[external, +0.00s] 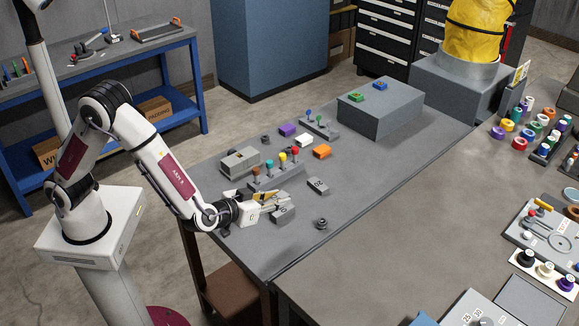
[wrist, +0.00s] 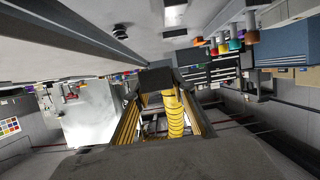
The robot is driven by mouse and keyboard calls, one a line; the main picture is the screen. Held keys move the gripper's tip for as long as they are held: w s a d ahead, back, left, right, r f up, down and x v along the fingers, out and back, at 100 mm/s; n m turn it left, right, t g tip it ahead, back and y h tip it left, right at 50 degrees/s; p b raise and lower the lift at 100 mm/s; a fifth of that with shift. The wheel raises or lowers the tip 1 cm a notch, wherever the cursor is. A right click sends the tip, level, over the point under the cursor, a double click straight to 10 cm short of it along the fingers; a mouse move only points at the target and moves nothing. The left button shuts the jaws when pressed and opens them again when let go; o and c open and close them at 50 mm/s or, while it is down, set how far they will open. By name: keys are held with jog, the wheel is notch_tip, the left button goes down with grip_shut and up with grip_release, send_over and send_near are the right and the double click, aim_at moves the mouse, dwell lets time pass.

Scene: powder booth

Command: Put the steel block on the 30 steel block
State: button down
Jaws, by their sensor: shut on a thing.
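My gripper (external: 282,200) is low over the left near part of the grey table, fingers pointing right. A grey steel block (external: 282,214) with a dark mark on its face is at the fingertips. In the wrist view, my gripper (wrist: 158,95) has its yellow-lined fingers closing on a dark block (wrist: 155,78) at their far end. A second grey steel block (external: 318,186) with a dark number lies flat on the table, just right of and beyond the gripper, apart from it. The numbers are too small to read surely.
A rack of coloured pegs (external: 277,176) and a grey box (external: 240,160) stand close behind the gripper. Orange (external: 322,151), white (external: 304,141) and purple (external: 287,130) blocks lie farther back. A small round part (external: 321,224) lies right of the gripper. The table's front right is clear.

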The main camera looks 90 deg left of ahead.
jog(key=w+a+r, duration=0.1)
jog(key=a, duration=0.6)
jog(key=shift+r+m, duration=0.3)
jog(key=shift+w+a+f, duration=0.1)
send_over(282, 209)
jog(key=shift+f, duration=3)
jog(key=shift+f, duration=0.1)
jog(key=shift+f, duration=1.8)
jog(key=shift+f, duration=0.15)
jog(key=c, duration=1.7)
grip_release()
